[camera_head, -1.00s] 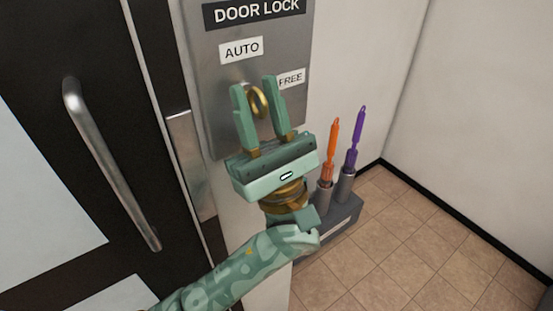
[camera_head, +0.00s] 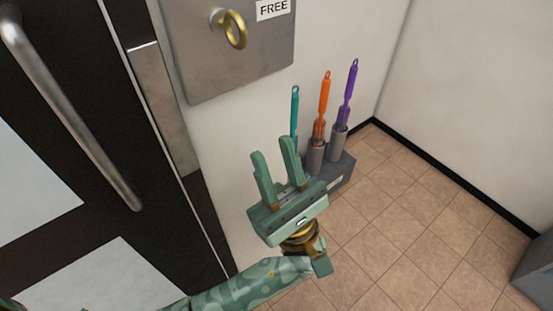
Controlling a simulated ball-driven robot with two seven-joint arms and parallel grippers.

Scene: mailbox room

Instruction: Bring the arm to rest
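My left gripper (camera_head: 275,160) is in the lower middle of the head view, at the end of my green patterned arm. Its two fingers stand apart with nothing between them. It is below the door lock panel (camera_head: 215,72) and clear of the brass ring knob (camera_head: 235,30). The knob sits left of the FREE label (camera_head: 273,8). My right gripper does not show.
A dark door with a long metal handle (camera_head: 75,120) is on the left. Behind the gripper, a grey stand (camera_head: 341,172) holds teal (camera_head: 294,106), orange (camera_head: 325,98) and purple (camera_head: 349,88) handled tools. A grey block (camera_head: 535,275) is at lower right. Tiled floor (camera_head: 420,220) is clear.

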